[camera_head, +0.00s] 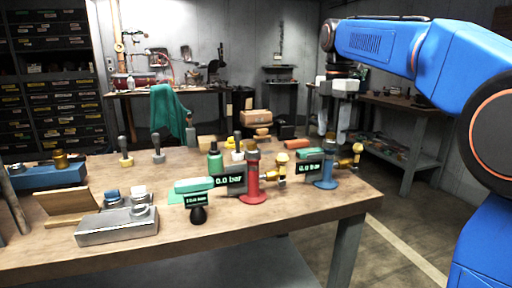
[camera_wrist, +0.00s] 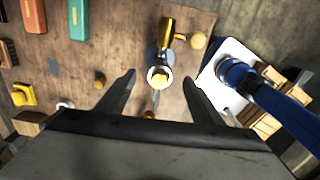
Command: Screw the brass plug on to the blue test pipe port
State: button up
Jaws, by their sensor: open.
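The blue test pipe (camera_head: 326,173) stands upright on its round base near the table's right end. A brass-coloured piece (camera_head: 330,141) is at its top, and a brass valve (camera_head: 346,163) sticks out to its right. In the wrist view the brass top (camera_wrist: 158,78) shows between my fingertips. I cannot tell whether it is the bare port or a plug on it. My gripper (camera_head: 333,138) is open above the pipe, with its fingers apart on either side, not closed on anything. Another brass piece (camera_head: 61,159) sits on a blue block at far left.
A red pipe (camera_head: 253,178) with its own brass valve and gauge display stands left of the blue one. A second display (camera_head: 310,171) is beside the blue pipe. The table's front right is clear.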

jog(key=n, duration=0.4)
jog(key=shift+n, duration=0.4)
jog(key=n, duration=0.4)
jog(key=shift+f, duration=0.1)
jog(key=shift+f, duration=1.1)
jog(key=shift+c, duration=0.5)
